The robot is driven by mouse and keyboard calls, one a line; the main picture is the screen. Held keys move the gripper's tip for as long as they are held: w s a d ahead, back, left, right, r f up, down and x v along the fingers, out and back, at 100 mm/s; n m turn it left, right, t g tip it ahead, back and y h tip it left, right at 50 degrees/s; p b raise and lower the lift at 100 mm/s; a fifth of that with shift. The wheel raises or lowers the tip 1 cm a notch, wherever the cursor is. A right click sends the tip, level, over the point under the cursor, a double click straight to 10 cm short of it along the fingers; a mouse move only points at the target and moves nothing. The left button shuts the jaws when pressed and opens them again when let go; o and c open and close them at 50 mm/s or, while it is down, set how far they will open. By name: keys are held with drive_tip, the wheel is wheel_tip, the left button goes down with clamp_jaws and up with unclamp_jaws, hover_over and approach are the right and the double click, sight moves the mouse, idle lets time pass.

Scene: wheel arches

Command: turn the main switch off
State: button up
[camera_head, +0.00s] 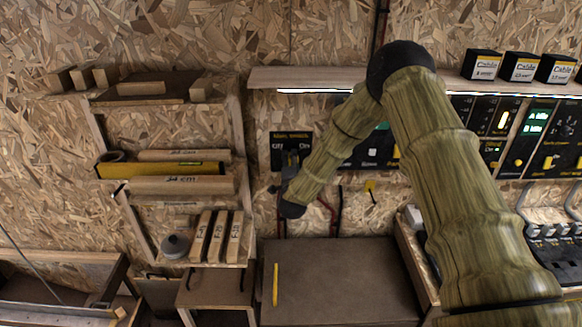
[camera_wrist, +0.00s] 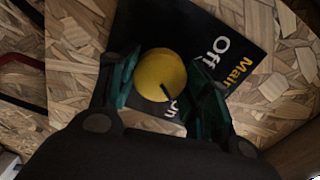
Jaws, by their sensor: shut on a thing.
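The main switch is a black plate (camera_wrist: 225,70) with yellow and white lettering, including Off and a partly hidden On. Its round yellow knob (camera_wrist: 160,72) has a short black mark on the side towards On. My gripper (camera_wrist: 163,88) is shut on the knob, one dark green finger on each side. In the head view the plate (camera_head: 291,137) is on the wall, with Off at left and On at right.
A shelf (camera_head: 300,79) runs above the panels, with black cable boxes (camera_head: 482,64) on top. More control panels (camera_head: 372,150) sit right of the switch, partly behind my arm. A wooden rack (camera_head: 240,140) stands at left. A brown worktop (camera_head: 340,280) below is mostly clear.

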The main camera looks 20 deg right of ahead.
drive_tip(key=shift+f+n+b, duration=0.15)
drive_tip(key=shift+n+b, duration=5.75)
drive_tip(key=shift+n, duration=2.3)
drive_tip(key=o, duration=1)
drive_tip(key=shift+o, duration=0.2)
drive_tip(key=v, duration=1.2)
